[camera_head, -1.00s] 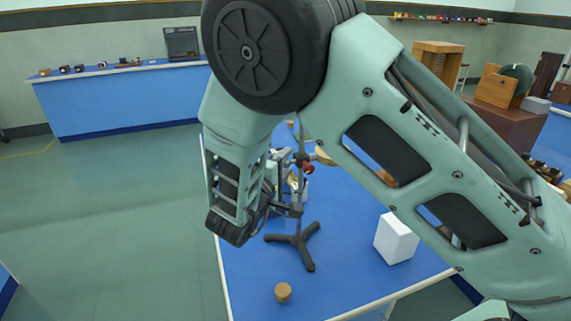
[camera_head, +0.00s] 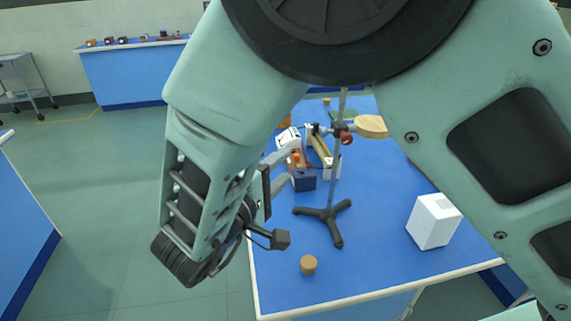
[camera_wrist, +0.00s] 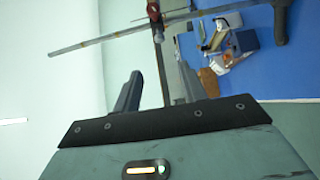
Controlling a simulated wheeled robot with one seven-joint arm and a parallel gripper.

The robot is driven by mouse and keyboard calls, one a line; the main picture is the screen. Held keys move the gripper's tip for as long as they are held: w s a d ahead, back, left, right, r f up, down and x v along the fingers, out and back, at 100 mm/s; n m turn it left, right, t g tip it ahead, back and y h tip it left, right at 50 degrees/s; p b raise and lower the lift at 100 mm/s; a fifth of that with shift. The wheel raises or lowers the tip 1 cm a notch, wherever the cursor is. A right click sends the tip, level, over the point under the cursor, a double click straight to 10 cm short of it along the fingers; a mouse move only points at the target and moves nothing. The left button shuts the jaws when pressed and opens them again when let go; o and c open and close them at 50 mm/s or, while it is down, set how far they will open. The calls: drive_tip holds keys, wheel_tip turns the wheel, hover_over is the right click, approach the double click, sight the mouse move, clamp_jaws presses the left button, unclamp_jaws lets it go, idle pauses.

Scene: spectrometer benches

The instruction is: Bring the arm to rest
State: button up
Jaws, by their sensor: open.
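My arm fills much of the head view, bent in front of the blue bench (camera_head: 370,265). My gripper (camera_head: 280,170) is at the left part of the bench, beside the retort stand (camera_head: 333,185) and partly hidden by my arm. In the wrist view my gripper (camera_wrist: 157,90) shows two fingers spread apart with nothing held between them. The stand's rod (camera_wrist: 100,40) crosses the wrist view beyond the fingertips. I cannot tell how close the fingers are to the stand.
The stand's black tripod foot, a cork-coloured cylinder (camera_head: 308,264) and a white block (camera_head: 434,221) are on the bench. An instrument with a dark blue box (camera_head: 303,180) is behind the gripper. Open floor (camera_head: 110,230) lies to the left; another bench (camera_head: 130,75) stands at the back.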

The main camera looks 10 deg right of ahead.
drive_tip(key=w+a+y, duration=0.5)
drive_tip(key=y, duration=0.5)
drive_tip(key=s+a+g+y, duration=0.4)
drive_tip(key=s+g+y, duration=0.2)
drive_tip(key=s+y, duration=0.25)
drive_tip(key=s+d+f+m+g+h, duration=0.1)
drive_tip(key=s+d+g+h, duration=0.4)
drive_tip(key=s+d, duration=1)
drive_tip(key=s+g, duration=0.1)
drive_tip(key=s, duration=0.1)
drive_tip(key=shift+s+d+f+g, duration=0.15)
drive_tip(key=shift+s+g, duration=0.25)
